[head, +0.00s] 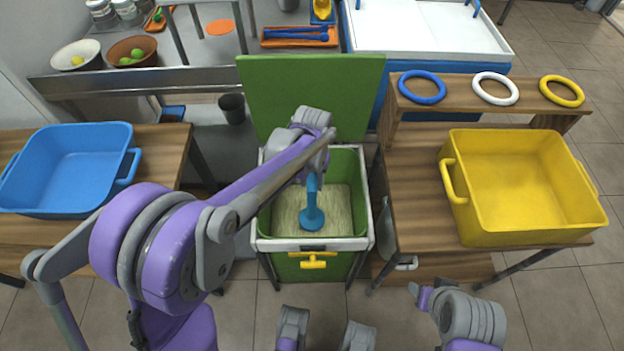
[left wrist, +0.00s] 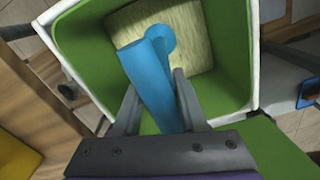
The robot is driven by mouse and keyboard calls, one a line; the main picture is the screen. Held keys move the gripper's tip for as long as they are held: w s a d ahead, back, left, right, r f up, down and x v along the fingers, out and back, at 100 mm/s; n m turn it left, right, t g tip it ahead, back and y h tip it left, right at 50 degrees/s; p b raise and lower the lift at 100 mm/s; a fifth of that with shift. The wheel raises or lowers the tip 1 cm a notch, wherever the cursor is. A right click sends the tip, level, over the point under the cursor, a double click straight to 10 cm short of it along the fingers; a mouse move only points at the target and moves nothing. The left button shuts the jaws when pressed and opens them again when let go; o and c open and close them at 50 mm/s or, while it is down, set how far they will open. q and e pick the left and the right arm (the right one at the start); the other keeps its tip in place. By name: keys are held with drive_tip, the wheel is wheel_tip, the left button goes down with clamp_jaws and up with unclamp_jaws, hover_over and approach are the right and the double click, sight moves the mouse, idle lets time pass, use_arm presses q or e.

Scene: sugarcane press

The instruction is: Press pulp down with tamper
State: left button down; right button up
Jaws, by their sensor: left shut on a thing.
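A blue tamper (head: 312,213) stands about upright inside the green bin (head: 346,162), its round foot at the pale pulp (head: 337,200). In the left wrist view, the tamper (left wrist: 150,75) runs between the fingers of my left gripper (left wrist: 157,97), down to the pulp (left wrist: 188,35) inside the bin (left wrist: 85,45). My left gripper is shut on the tamper's handle; in the head view my left arm hides the grip. I cannot tell how firmly the foot presses on the pulp. The two fingers of a gripper (head: 325,335) show at the bottom of the head view, apart and empty; this is my right gripper.
The bin's green lid (head: 312,90) stands open behind it. A blue tub (head: 70,165) is on the left table. A yellow crate (head: 520,185) is on the right table, below a shelf with blue, white and yellow rings (head: 496,88).

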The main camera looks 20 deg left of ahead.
use_arm(q)
drive_tip(key=shift+f, duration=0.3)
use_arm(e)
drive_tip(key=shift+f, duration=0.2)
use_arm(q)
wheel_tip(320, 180, up, 12)
drive_tip(key=p, duration=0.7)
drive_tip(key=shift+f+p, duration=0.1)
drive_tip(key=shift+p, duration=0.2)
wheel_tip(320, 180, up, 10)
drive_tip(key=p, duration=0.6)
drive_tip(key=shift+r+p, duration=0.2)
drive_tip(key=shift+p, duration=0.1)
use_arm(e)
wheel_tip(320, 180, up, 16)
drive_tip(key=w, duration=0.1)
drive_tip(key=shift+w+t, duration=0.35)
drive_tip(key=shift+t, duration=0.05)
